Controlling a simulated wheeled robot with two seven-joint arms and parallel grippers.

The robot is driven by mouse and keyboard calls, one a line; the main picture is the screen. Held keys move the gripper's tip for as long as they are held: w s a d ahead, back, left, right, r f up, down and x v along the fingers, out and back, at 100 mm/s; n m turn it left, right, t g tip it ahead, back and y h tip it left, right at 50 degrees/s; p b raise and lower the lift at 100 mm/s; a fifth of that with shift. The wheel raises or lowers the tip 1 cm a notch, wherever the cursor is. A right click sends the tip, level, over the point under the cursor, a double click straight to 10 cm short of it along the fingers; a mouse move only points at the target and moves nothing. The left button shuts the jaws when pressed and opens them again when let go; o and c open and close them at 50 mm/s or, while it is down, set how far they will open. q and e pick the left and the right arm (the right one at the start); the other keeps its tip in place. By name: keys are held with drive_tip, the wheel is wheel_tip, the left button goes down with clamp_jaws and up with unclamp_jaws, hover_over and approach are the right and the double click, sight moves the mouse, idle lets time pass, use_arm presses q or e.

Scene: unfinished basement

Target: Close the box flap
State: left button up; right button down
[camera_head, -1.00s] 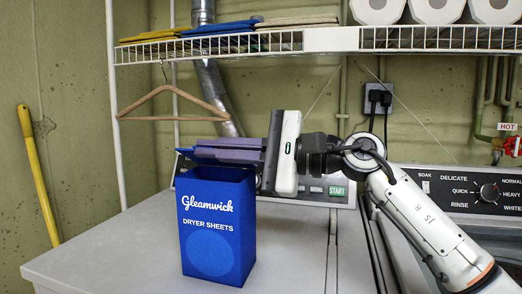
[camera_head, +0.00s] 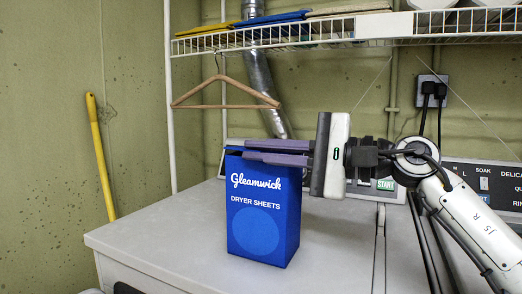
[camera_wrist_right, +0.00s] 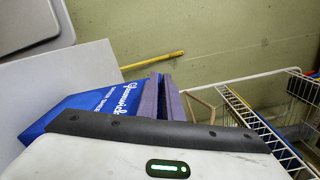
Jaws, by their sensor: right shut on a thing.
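The blue Gleamwick dryer sheets box (camera_head: 263,220) stands upright on the pale machine top. My right gripper (camera_head: 246,151) reaches in from the right, its purple fingers lying level across the box's top edge. Its fingers are close together on the box flap, of which only a dark blue edge (camera_head: 234,149) shows at the top left. The fingers hide most of the flap and the opening. In the right wrist view the box (camera_wrist_right: 85,108) is beside the fingers (camera_wrist_right: 160,85). My left gripper is out of view.
The machine top (camera_head: 150,238) is clear left of the box. A wire shelf (camera_head: 330,40) with folded cloths runs above, and a wooden hanger (camera_head: 225,105) hangs from it. A control panel (camera_head: 483,180) stands behind on the right. A yellow pole (camera_head: 101,155) leans on the wall.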

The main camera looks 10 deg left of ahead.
drive_tip(key=shift+w+f, duration=0.1)
drive_tip(key=shift+f, duration=0.25)
drive_tip(key=c, duration=2)
unclamp_jaws()
drive_tip(key=shift+d, duration=0.1)
drive_tip(key=shift+r, duration=0.15)
drive_tip(key=v, duration=1)
drive_tip(key=shift+d+b, duration=0.15)
drive_tip(key=shift+b, duration=0.15)
